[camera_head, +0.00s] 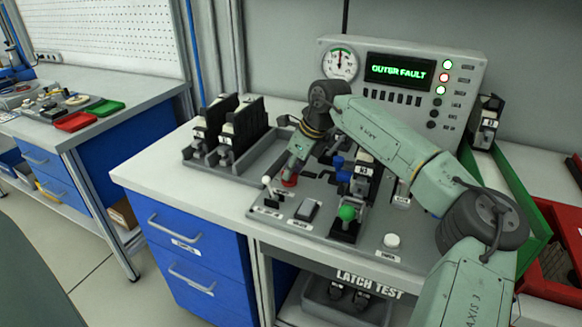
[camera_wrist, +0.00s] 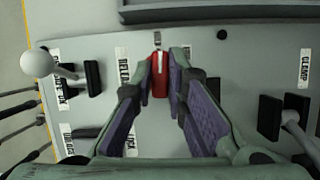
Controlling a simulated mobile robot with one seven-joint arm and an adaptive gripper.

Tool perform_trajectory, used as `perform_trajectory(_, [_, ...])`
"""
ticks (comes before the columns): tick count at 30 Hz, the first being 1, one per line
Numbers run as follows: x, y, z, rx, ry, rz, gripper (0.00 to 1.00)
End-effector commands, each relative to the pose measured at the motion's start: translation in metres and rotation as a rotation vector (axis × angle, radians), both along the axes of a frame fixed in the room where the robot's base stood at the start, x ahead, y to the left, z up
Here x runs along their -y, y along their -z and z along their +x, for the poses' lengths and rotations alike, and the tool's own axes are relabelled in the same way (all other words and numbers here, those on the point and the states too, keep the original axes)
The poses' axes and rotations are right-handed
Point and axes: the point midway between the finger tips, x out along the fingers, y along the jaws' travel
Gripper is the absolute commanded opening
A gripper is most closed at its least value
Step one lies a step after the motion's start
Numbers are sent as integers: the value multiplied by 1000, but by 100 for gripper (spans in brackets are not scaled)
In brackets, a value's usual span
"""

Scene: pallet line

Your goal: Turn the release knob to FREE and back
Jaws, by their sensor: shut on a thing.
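The release knob (camera_wrist: 160,84) is red with a white pointer line, on a grey control panel (camera_wrist: 215,75). In the wrist view the line points towards a small marking at the top, too small to read. A label starting "RELEA" stands left of it. My gripper (camera_wrist: 160,80) is shut on the knob, one purple-padded finger on each side. In the head view the red knob (camera_head: 290,182) shows just below my gripper (camera_head: 292,172), which partly hides it.
A green-topped control (camera_head: 347,212) is nearer the front edge. The display (camera_head: 398,71) reads "OUTER FAULT". Black parts (camera_head: 240,130) stand in a rack behind.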

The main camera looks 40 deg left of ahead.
Motion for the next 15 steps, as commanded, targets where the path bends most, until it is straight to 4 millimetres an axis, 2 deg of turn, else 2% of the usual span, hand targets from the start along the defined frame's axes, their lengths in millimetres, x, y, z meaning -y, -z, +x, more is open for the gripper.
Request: perform_trajectory(15, [0, 0, 1, 0, -94, -2, 0])
